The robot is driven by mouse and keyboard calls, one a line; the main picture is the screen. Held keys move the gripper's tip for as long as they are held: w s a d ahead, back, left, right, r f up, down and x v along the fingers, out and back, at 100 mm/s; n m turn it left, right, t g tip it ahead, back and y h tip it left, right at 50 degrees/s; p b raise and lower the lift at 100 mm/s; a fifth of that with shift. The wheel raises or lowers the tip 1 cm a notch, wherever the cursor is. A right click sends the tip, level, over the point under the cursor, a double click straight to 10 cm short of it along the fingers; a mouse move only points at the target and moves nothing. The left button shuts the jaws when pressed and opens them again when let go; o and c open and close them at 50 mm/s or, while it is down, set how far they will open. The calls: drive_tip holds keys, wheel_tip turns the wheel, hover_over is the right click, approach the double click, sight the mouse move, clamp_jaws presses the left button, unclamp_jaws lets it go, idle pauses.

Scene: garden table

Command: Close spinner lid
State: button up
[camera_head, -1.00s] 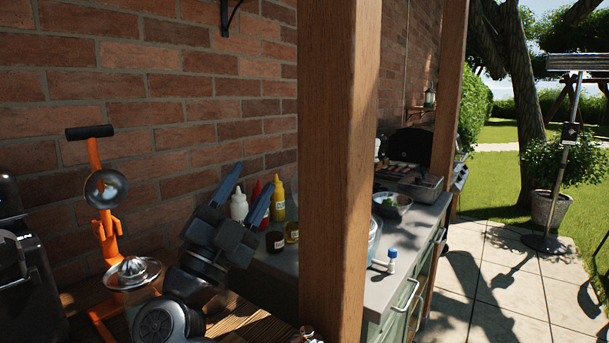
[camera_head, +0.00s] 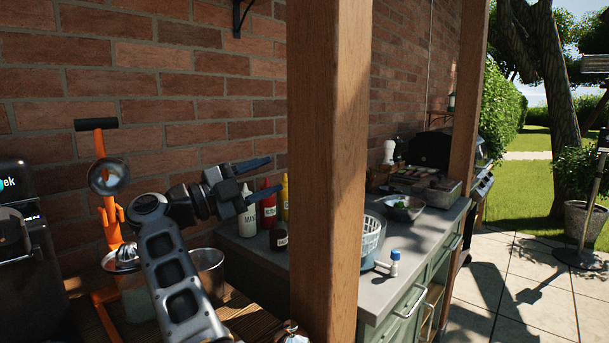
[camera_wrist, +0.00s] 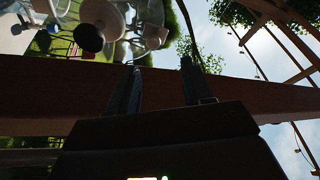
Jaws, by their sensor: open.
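The spinner (camera_head: 372,238) is a bowl with a white slotted basket on the grey counter, just right of the near wooden post. The post hides its left part. I cannot make out its lid in these views. My gripper (camera_head: 275,178) is open and empty. It is raised left of the post, above the sauce bottles, with its fingers pointing right toward the post. The post stands between my gripper and the spinner in the picture. In the wrist view the two fingers (camera_wrist: 161,68) are apart with a wooden beam behind them.
The wooden post (camera_head: 328,170) is a close obstacle. Sauce bottles (camera_head: 269,205) stand left of it. An orange juicer (camera_head: 107,215) is at left.

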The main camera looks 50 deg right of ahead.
drive_tip(key=shift+g+y, duration=0.3)
drive_tip(key=x, duration=0.3)
drive_tip(key=p+x, duration=0.1)
drive_tip(key=x, duration=0.4)
drive_tip(key=shift+d+f+p, duration=0.25)
drive_tip(key=shift+d+p, duration=0.1)
drive_tip(key=shift+p, duration=0.05)
clamp_jaws()
